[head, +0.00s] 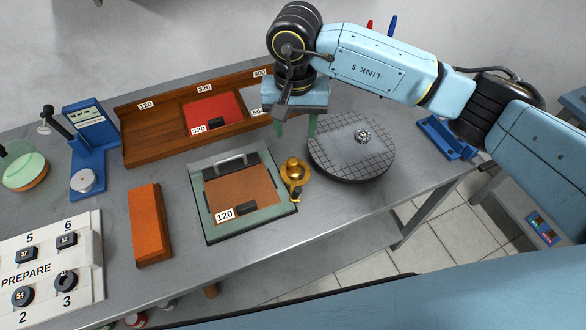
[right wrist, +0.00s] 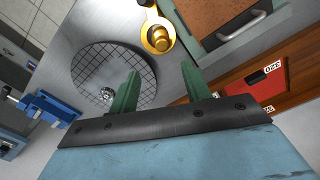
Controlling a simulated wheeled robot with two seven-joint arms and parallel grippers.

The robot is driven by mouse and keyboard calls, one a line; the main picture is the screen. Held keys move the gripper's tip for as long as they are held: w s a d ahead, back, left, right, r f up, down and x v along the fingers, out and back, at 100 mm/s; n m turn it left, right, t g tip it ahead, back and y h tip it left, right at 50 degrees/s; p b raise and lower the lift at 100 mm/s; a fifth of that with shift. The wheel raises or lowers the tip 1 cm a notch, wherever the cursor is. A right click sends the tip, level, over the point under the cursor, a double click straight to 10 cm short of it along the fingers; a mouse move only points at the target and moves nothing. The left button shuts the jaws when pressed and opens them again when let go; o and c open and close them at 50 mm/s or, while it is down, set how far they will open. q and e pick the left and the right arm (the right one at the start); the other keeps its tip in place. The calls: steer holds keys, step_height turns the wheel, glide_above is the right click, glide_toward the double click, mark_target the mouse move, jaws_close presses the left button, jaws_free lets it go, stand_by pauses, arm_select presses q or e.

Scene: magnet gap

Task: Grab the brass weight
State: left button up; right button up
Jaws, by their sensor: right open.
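The brass weight (head: 293,170) is a golden knobbed piece standing on the steel table, between the green-framed tray and the round gridded plate. It also shows at the top of the right wrist view (right wrist: 158,38), ahead of the fingertips and apart from them. My right gripper (head: 295,130) hangs above the table behind the weight, in the head view. Its two green fingers are spread with nothing between them, as the right wrist view (right wrist: 160,82) shows. My left gripper is not in the head view.
The round gridded plate (head: 335,158) with a small metal knob lies right of the weight. The green-framed tray (head: 205,200) marked 120 lies left. A wooden divided rack (head: 150,150) stands behind. An orange block (head: 150,225) and a blue stand (head: 90,150) are farther left.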

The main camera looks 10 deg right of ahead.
mark_target(293, 161)
step_height(293, 161, down, 6)
steer(key=shift+a, duration=0.1)
steer(key=f, duration=0.2)
steer(key=f+p, duration=0.1)
steer(key=f, duration=0.1)
steer(key=shift+s+a+f, duration=0.15)
steer(key=shift+s+a, duration=0.05)
steer(key=shift+f, duration=0.45)
steer(key=shift+s, duration=0.1)
